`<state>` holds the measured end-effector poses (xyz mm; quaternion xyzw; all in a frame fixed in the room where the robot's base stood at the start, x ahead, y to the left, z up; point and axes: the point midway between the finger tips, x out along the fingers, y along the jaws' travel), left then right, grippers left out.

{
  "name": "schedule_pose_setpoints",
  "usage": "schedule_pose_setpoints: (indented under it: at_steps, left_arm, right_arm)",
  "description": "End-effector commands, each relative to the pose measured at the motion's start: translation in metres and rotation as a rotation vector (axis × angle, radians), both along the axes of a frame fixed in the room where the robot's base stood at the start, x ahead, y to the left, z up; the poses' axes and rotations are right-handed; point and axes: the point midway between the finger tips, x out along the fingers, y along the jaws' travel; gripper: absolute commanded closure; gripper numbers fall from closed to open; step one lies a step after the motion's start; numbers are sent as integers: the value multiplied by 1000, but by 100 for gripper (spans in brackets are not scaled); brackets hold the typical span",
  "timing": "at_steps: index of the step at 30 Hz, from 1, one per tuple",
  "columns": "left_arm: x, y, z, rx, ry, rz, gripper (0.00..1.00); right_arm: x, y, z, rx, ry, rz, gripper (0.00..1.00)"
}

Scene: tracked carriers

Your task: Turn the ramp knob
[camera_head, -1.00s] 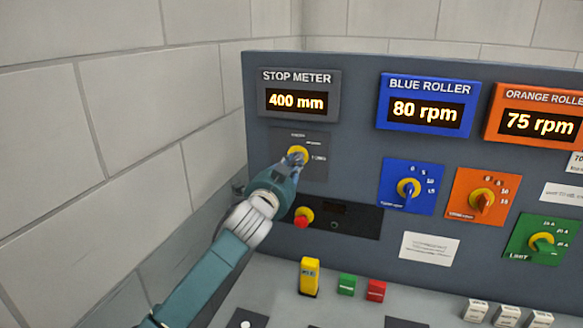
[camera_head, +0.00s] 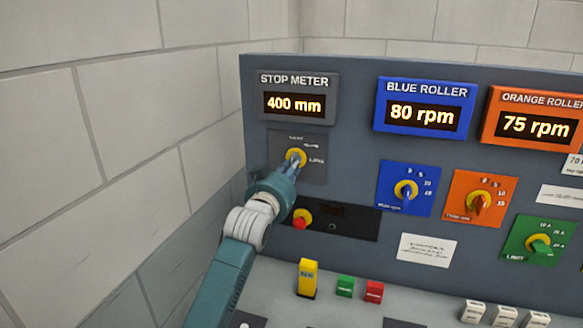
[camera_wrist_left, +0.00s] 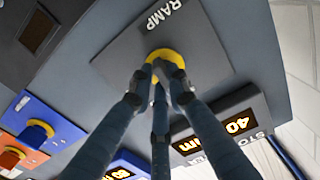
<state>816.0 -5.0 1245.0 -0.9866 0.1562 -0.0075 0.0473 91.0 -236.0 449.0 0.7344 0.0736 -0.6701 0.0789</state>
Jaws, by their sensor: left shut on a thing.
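The ramp knob (camera_head: 296,156) has a yellow round base on a dark grey plate (camera_head: 314,172), below the STOP METER display (camera_head: 295,103) reading 400 mm. In the left wrist view the plate is lettered RAMP and the yellow base (camera_wrist_left: 166,55) shows behind my fingertips. My left gripper (camera_head: 291,166) reaches up to the knob from below, its fingers shut on it. In the left wrist view my three fingers (camera_wrist_left: 160,80) close around its middle and hide the handle, so its pointing direction is hard to tell. My right gripper is not in view.
A blue-plate knob (camera_head: 406,190), an orange-plate knob (camera_head: 478,204) and a green-plate knob (camera_head: 539,244) are to the right. A yellow block (camera_head: 307,279) stands on the desk. A brick wall rises close on the left.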

Motion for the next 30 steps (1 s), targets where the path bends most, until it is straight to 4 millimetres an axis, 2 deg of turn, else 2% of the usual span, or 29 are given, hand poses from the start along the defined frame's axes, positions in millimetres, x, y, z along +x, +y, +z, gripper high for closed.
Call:
schedule_pose_setpoints:
  at_steps: [9,23,24,26,30]
  left_arm:
    - [0,-1,-2,-83,31,-1,100]
    - [0,-1,-2,-92,34,-1,100]
    - [0,-1,-2,-91,34,-1,76]
    - [0,-1,-2,-91,34,0,65]
    - [0,-1,-1,-91,32,0,65]
  right_arm:
    - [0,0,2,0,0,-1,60]
    - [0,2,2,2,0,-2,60]
    - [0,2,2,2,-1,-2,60]
    - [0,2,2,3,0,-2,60]
    - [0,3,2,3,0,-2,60]
